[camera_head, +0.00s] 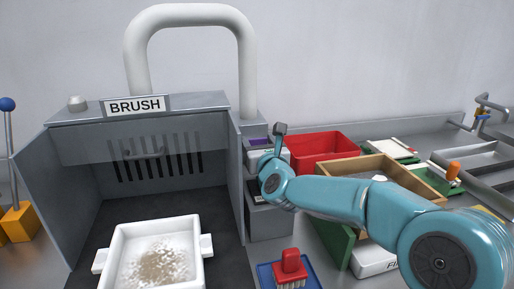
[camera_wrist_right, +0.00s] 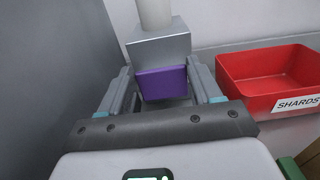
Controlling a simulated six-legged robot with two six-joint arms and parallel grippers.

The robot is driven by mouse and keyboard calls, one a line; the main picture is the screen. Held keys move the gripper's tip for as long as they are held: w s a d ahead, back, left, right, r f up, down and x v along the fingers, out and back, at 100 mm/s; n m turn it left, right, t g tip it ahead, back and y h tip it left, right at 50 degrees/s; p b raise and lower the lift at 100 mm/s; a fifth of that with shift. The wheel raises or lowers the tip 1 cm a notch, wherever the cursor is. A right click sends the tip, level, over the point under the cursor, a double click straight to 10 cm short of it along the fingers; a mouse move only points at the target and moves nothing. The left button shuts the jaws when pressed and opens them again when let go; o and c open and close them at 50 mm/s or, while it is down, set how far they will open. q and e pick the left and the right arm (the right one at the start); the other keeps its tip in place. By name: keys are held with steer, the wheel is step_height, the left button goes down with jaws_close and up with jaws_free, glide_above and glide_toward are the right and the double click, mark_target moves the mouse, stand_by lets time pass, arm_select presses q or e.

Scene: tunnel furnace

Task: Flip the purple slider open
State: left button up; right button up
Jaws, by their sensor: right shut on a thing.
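The purple slider (camera_wrist_right: 162,83) is a small purple block on the front of a grey metal box (camera_wrist_right: 158,46) in the right wrist view. In the head view a bit of its purple (camera_head: 259,142) shows beside the brush cabinet, partly hidden by my right wrist. My right gripper (camera_wrist_right: 160,88) has one finger on each side of the slider and is shut on it. In the head view the right gripper (camera_head: 267,153) is at the grey box, its fingers mostly hidden. My left gripper is not in view.
The brush cabinet (camera_head: 142,106) stands left, with a white tray (camera_head: 109,262) of debris inside. A red bin labelled SHARDS (camera_wrist_right: 271,88) is right of the slider. A red brush (camera_head: 290,265) lies on a blue mat in front. A wooden-rimmed box (camera_head: 413,183) is under my right arm.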

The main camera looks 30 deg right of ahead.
steer(key=b+v, duration=0.2)
steer(key=v, duration=0.2)
steer(key=shift+f, duration=0.1)
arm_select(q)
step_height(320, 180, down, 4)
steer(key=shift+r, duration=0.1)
arm_select(e)
steer(key=o, duration=1.5)
steer(key=shift+s+a, duration=0.1)
steer(key=shift+s, duration=0.2)
steer(key=shift+w, duration=0.25)
arm_select(q)
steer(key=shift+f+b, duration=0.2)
steer(key=shift+b, duration=0.15)
arm_select(e)
steer(key=v, duration=1.6)
steer(key=shift+s, duration=0.2)
